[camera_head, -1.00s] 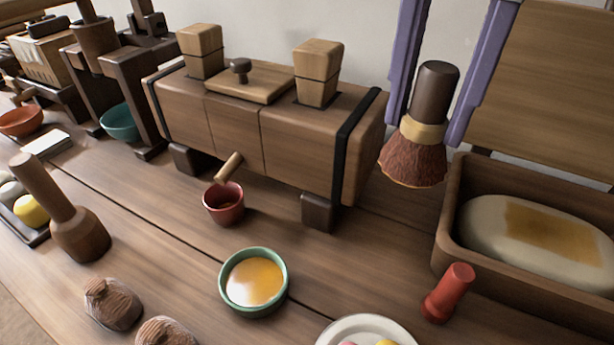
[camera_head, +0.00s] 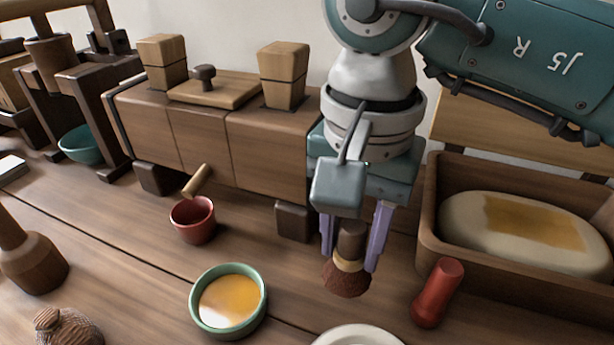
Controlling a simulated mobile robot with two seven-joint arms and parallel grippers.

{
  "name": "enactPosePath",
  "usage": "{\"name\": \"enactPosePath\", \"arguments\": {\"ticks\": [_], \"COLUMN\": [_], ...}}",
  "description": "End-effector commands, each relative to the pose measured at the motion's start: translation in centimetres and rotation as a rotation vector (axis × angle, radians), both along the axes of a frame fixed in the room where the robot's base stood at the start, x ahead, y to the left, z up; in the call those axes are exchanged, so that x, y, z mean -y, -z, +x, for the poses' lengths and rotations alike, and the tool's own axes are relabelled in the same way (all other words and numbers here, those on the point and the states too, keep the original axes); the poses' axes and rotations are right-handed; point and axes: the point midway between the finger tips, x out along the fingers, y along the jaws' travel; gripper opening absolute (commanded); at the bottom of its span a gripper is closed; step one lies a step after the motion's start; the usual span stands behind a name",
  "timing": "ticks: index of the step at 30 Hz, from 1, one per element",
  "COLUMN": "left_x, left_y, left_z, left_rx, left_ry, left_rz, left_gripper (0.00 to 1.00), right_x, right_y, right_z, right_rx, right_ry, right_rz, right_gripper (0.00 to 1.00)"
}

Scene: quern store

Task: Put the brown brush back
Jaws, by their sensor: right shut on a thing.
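The brown brush (camera_head: 348,278) has a dark brown handle, a tan band and reddish-brown bristles that point down. My right gripper (camera_head: 354,247), with purple fingers, is shut on its handle and holds it upright. The brush is in front of the right end of the wooden press box, between the green bowl and the red-handled peg. I cannot tell whether the bristles touch the table. The gripper body hides part of the press box. My left gripper is not in view.
A green bowl of yellow liquid (camera_head: 228,301) and a red cup (camera_head: 193,220) stand left of the brush. A red peg (camera_head: 437,293) and a wooden box with a pale loaf-like block (camera_head: 520,226) are at right. A white plate (camera_head: 358,336) is at the front edge.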

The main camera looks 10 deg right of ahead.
Motion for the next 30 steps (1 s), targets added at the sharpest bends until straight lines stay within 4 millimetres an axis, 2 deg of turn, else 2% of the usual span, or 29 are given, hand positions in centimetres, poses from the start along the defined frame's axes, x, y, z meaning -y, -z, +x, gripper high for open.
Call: {"name": "enactPosePath", "arguments": {"ticks": [3, 6, 17, 18, 25, 30], "left_x": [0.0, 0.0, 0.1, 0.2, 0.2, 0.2], "left_y": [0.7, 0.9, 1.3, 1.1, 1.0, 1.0], "left_z": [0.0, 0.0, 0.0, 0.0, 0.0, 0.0], "left_rx": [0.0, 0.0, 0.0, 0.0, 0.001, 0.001], "left_ry": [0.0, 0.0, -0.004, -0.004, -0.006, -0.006], "left_rz": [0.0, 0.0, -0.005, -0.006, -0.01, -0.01], "left_gripper": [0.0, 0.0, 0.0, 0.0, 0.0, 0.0], "right_x": [0.0, 0.0, 0.0, 0.0, 0.0, 0.0], "right_y": [2.3, 3.3, 3.7, 3.5, 3.5, 3.5], "right_z": [-0.1, -0.1, 0.0, 0.0, 0.0, 0.0], "right_rx": [-0.005, -0.002, 0.0, 0.0, -0.001, -0.001], "right_ry": [0.002, 0.0, -0.001, 0.0, 0.0, 0.0], "right_rz": [0.0, 0.0, -0.001, 0.0, 0.001, 0.0], "right_gripper": [0.0, 0.0, 0.0, 0.47, 0.72, 0.72]}}
